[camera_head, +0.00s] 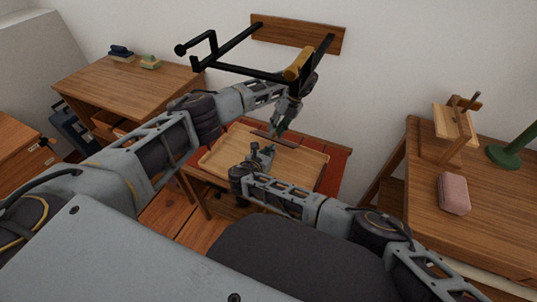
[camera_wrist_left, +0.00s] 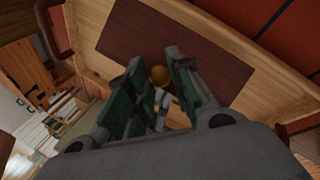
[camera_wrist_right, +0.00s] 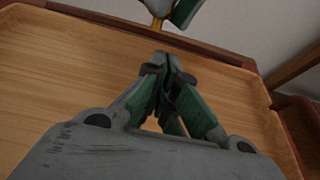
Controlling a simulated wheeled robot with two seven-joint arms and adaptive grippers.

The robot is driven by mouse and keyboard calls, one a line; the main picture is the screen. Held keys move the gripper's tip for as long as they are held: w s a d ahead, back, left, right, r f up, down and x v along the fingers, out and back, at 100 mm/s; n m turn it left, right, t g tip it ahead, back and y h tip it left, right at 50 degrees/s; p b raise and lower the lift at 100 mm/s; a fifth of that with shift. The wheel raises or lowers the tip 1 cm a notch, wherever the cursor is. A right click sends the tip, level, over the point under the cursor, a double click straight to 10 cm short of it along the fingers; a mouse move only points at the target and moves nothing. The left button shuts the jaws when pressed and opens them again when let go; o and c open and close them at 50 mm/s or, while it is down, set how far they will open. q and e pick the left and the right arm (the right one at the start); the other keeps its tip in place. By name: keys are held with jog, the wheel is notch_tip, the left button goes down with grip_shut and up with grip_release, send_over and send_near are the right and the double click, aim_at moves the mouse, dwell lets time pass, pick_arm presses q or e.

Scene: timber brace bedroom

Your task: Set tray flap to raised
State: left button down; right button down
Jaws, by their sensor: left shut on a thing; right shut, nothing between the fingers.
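The wooden tray (camera_head: 225,162) sits on a red-topped stand. A dark brown panel, possibly the flap, shows at the tray in the left wrist view (camera_wrist_left: 130,42) and as a thin dark strip in the head view (camera_head: 274,138). Its tilt is hard to tell. My left gripper (camera_head: 277,130) points down at the panel. It is shut on a small yellow knob (camera_wrist_left: 159,75), whose stem shows in the right wrist view (camera_wrist_right: 157,25). The fingers partly hide the grip. My right gripper (camera_head: 264,150) is shut and empty, low over the tray, apart from the knob.
A black wall rack (camera_head: 245,70) juts out above my left gripper. A wooden desk (camera_head: 125,85) stands at left. The right desk (camera_head: 480,225) holds a pink block (camera_head: 453,194), a wooden stand (camera_head: 455,130) and a green-based object (camera_head: 505,155). Much of the tray floor is bare.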

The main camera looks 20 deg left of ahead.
jog(key=shift+w+f, duration=0.2)
jog(key=shift+w, duration=0.35)
jog(key=shift+w+r, duration=0.1)
pick_arm(q)
jog(key=shift+a+f, duration=0.1)
pick_arm(e)
jog(key=shift+w+r+g, duration=0.3)
jog(key=shift+w+r, duration=0.05)
jog(key=shift+r, duration=0.2)
jog(key=shift+r, duration=0.1)
pick_arm(q)
jog(key=c, duration=1.3)
grip_release()
pick_arm(e)
jog(key=shift+s+d, duration=0.1)
pick_arm(q)
jog(key=shift+r, duration=0.2)
